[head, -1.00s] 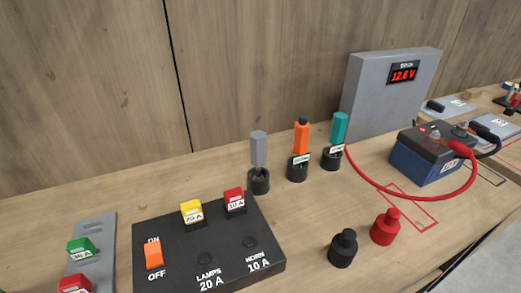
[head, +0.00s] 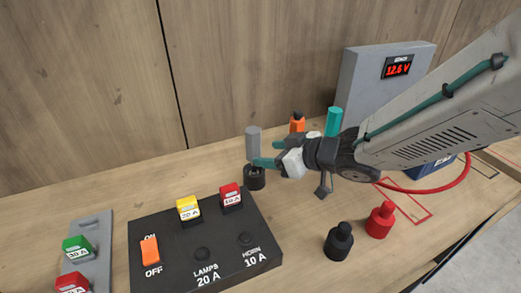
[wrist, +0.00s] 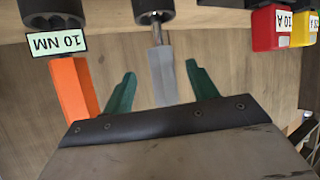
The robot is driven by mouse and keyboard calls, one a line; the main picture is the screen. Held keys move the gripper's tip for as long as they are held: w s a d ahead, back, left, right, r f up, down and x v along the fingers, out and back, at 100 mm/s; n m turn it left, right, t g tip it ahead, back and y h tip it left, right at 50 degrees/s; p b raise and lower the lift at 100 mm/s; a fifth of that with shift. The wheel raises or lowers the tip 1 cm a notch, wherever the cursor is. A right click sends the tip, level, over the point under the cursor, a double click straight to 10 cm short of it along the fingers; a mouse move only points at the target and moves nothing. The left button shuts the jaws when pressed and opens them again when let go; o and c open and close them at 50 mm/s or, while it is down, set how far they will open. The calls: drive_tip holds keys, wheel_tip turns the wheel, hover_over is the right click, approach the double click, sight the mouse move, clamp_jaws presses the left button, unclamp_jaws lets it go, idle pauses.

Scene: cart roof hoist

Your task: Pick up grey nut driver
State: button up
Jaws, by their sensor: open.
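The grey nut driver (head: 253,138) stands upright, handle up, in a black round holder (head: 255,181) on the bench. In the wrist view its grey handle (wrist: 163,80) and metal shaft lie between my two green fingers, with a gap on each side. My gripper (head: 269,155) is open around the handle, coming in from the right. In the head view one finger passes in front of the handle's lower part and hides it. I cannot tell whether either finger touches it.
The orange driver (wrist: 73,88), tagged 10 NM, stands close beside my gripper. A teal-handled driver (head: 334,121) is behind my arm. A black fuse panel (head: 222,232) with red and yellow fuses lies in front. Black (head: 339,241) and red (head: 380,219) caps stand at the right.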

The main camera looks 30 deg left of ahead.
sight(248, 149)
drive_tip(key=shift+s+a+r+g+y, duration=0.1)
drive_tip(key=shift+a+r+g+y, duration=0.1)
drive_tip(key=shift+a+g+y, duration=0.15)
drive_tip(key=x, duration=0.7)
drive_tip(key=shift+w+a, duration=0.15)
drive_tip(key=shift+w, duration=0.15)
drive_tip(key=c, duration=1.2)
